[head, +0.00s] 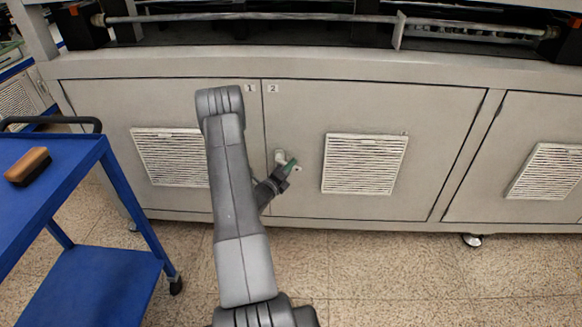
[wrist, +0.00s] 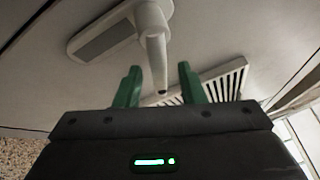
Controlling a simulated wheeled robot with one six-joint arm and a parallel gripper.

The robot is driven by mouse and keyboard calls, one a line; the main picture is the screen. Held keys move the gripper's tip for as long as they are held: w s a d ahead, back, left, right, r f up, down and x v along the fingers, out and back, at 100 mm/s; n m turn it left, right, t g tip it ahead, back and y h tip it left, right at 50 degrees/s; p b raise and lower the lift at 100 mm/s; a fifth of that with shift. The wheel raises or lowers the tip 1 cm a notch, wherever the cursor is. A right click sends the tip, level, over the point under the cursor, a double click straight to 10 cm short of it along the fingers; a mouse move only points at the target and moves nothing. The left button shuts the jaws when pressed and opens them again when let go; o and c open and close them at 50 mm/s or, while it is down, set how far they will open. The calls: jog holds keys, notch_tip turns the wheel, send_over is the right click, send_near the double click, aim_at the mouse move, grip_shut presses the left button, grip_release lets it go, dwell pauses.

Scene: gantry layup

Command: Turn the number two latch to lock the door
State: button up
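The number two door (head: 370,108) is a grey cabinet door that looks flush with its frame. Its pale latch (head: 280,155) sits near the door's left edge, partly hidden by my gripper (head: 289,166) in the head view. In the wrist view the latch shows as an oblong plate with a lever (wrist: 154,52) standing out from a round pivot. My gripper (wrist: 160,68) is open, its green fingers on either side of the lever's free end. Gaps show beside the lever; whether it lies fully between the fingers in depth I cannot tell.
The number one door (head: 110,110) is to the left, partly behind my arm. A vent grille (head: 364,164) lies right of the latch. A blue cart (head: 75,165) with a brown brush (head: 28,166) stands at left. The speckled floor in front is clear.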

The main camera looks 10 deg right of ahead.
jog(key=shift+x, duration=0.85)
jog(key=shift+c, duration=0.5)
grip_shut()
jog(key=shift+f, duration=0.1)
